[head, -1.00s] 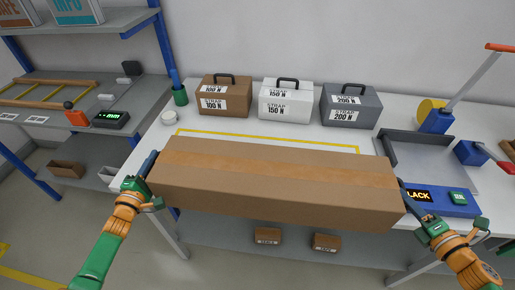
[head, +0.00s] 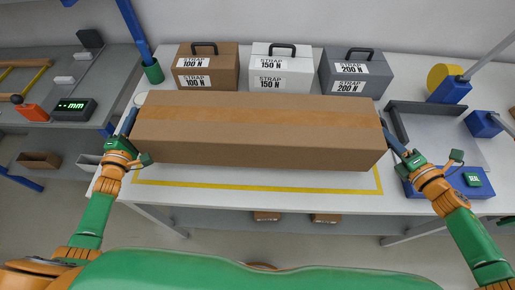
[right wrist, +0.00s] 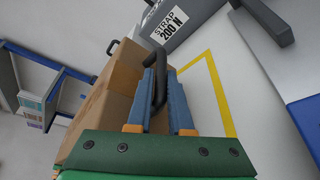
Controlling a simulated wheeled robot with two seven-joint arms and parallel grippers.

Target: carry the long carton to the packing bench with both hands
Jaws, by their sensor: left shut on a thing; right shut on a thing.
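The long brown carton (head: 260,142) spans the view from left to right over the white packing bench (head: 270,200). A yellow outline (head: 250,187) on the bench shows along the carton's near side and right end. My left gripper (head: 130,122) is at the carton's left end, shut on it; its grip is partly hidden. My right gripper (head: 390,140) is at the right end. In the right wrist view, its blue fingers (right wrist: 160,88) are shut on a black handle on the carton's end (right wrist: 115,85). I cannot tell whether the carton touches the bench.
Three strap cases, brown (head: 208,68), white (head: 281,68) and grey (head: 356,72), stand close behind the carton. A green cup (head: 153,72) stands at back left. Bare bench shows in front.

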